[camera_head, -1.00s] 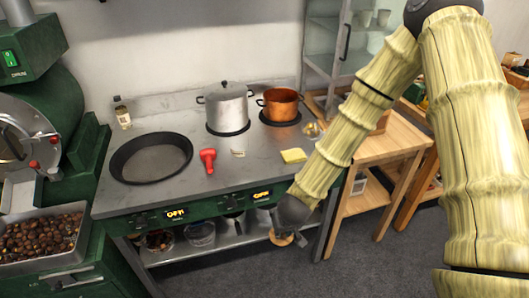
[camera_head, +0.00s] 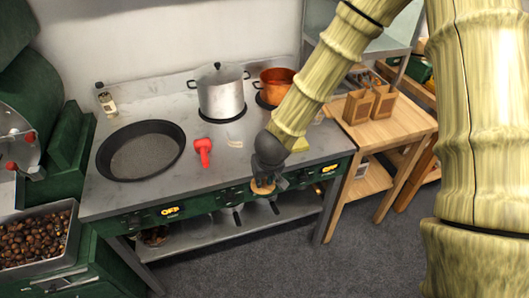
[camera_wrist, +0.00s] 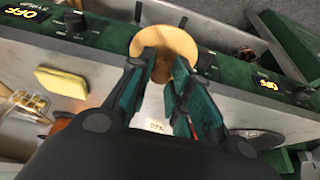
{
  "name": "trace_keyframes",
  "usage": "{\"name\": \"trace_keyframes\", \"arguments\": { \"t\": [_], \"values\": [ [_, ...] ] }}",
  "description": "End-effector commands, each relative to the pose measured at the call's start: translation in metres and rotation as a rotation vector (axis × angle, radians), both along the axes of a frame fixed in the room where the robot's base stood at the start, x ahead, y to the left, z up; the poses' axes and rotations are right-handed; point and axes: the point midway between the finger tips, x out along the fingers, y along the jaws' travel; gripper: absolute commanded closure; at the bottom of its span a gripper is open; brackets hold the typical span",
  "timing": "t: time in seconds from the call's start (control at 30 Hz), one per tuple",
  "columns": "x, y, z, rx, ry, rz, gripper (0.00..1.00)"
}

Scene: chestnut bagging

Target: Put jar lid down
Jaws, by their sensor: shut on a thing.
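The jar lid is a round, light-wood disc (camera_head: 263,188) just in front of the stove's front panel. My gripper (camera_head: 268,178) is shut on it, at the height of the control panel as pictured. In the wrist view the lid (camera_wrist: 180,42) shows beyond my fingertips (camera_wrist: 164,70), which grip a knob-like part in its middle. The lid is clear of the counter top (camera_head: 225,170), as far as I can tell. A jar that it belongs to is not clearly seen.
On the counter are a black pan (camera_head: 140,150), a red tool (camera_head: 203,150), a steel pot (camera_head: 221,92), a copper pot (camera_head: 277,84) and a yellow sponge (camera_wrist: 62,82). A wooden table (camera_head: 385,125) with wooden boxes stands right. Counter between tool and front edge looks bare.

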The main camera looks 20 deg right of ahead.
Motion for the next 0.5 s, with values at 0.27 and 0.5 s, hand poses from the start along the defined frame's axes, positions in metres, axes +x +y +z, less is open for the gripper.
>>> {"name": "trace_keyframes", "arguments": {
  "t": [0.27, 0.5],
  "values": [
    [0.011, 0.007, 0.034, 0.009, -0.006, 0.012, 0.98],
    [0.043, -0.006, 0.036, 0.012, -0.005, 0.011, 0.98]
  ]
}}
